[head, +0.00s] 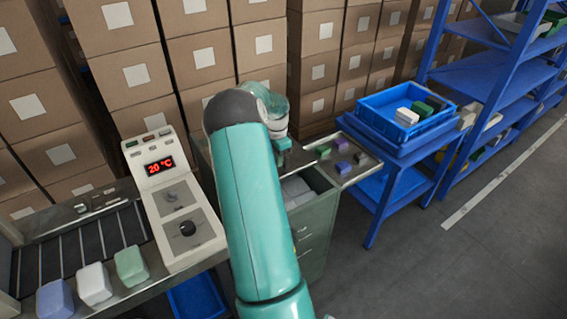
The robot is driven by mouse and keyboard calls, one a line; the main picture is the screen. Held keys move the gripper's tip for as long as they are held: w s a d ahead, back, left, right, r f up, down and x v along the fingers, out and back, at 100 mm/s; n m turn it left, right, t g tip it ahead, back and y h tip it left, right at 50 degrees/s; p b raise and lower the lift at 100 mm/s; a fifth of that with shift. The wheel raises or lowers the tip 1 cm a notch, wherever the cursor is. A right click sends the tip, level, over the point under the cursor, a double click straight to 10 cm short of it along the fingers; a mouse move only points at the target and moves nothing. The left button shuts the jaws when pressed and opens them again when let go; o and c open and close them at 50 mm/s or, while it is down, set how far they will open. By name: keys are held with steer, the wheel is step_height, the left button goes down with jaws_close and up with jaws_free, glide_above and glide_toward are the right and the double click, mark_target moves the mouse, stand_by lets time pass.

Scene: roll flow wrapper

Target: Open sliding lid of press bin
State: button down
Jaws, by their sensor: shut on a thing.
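The press bin appears to be the grey-green cabinet (315,222) in the middle, partly behind my teal arm. Its top is at least partly open, and pale blocks (295,188) show inside. My gripper (284,146) is at the far left part of the bin's top, pointing down. It is small in the picture and its fingers are mostly hidden by my wrist. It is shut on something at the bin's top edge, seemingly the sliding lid. The lid itself is largely hidden behind my arm, so how far it has slid cannot be told exactly.
A metal shelf with small green and purple pieces (342,168) adjoins the bin's right. A blue tray (405,117) sits on a blue stand beyond. The wrapper panel (172,200) reads 20 °C at left. Boxes (130,75) fill the back; floor (440,270) at right is clear.

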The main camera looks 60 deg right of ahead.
steer(key=shift+w+d, duration=0.55)
steer(key=shift+w, duration=0.5)
steer(key=shift+w+d, duration=0.55)
steer(key=shift+w, duration=0.45)
steer(key=shift+w+d, duration=0.55)
steer(key=shift+w, duration=0.5)
steer(key=c, duration=1.4)
jaws_free()
steer(key=shift+o, duration=0.2)
step_height(320, 180, up, 14)
steer(key=shift+f, duration=0.1)
